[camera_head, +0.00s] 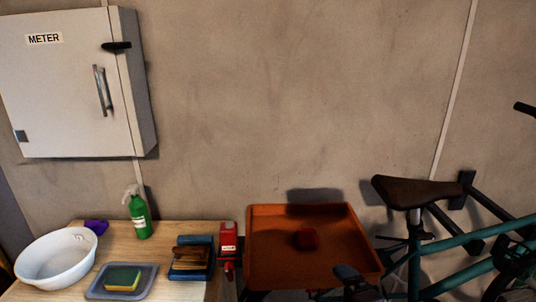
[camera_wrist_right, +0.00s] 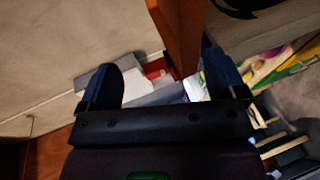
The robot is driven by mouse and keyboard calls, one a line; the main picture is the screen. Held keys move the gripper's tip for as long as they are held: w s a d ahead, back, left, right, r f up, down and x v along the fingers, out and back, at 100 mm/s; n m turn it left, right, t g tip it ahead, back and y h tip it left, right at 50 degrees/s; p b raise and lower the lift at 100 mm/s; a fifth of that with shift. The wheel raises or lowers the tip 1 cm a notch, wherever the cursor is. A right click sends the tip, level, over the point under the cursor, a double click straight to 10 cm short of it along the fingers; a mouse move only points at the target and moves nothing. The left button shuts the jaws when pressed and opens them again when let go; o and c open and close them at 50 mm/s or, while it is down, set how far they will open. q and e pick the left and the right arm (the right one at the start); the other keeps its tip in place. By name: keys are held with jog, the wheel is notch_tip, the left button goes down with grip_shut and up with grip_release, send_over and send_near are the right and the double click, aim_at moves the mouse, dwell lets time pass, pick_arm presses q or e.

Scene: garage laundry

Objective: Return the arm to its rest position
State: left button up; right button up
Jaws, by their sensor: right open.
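My right gripper (camera_wrist_right: 163,82) is open in the right wrist view, its two dark fingers spread wide. Nothing is held between the fingers; an orange panel edge, a white thing and a red thing show beyond them. In the head view a dark part (camera_head: 352,279), apparently of my right gripper, shows at the bottom, by the front right of the orange tray (camera_head: 270,262). The rest of my right arm is out of that view. My left gripper is in neither view.
A bicycle (camera_head: 455,243) stands close on the right. The wooden table (camera_head: 185,228) at left holds a white basin (camera_head: 58,258), green spray bottle (camera_head: 140,217), sponge (camera_head: 123,278) on a grey tray and a blue container (camera_head: 192,272).

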jog(key=s+d+f+m+g+h, duration=0.1)
jog(key=s+d+f+m+h, duration=0.1)
jog(key=s+d+f+m, duration=0.4)
jog(key=s+d+f+m+g+h, duration=0.1)
jog(key=s+d+f+m+h, duration=0.2)
jog(key=s+d+f+m, duration=0.3)
jog(key=s+f+m, duration=0.4)
jog(key=f+m, duration=0.3)
jog(key=shift+s+d+f+m, duration=0.15)
jog(key=shift+d+f+m, duration=0.05)
jog(key=shift+d+m, duration=0.1)
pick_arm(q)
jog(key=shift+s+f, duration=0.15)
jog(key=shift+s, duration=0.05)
pick_arm(e)
jog(key=shift+a, duration=0.1)
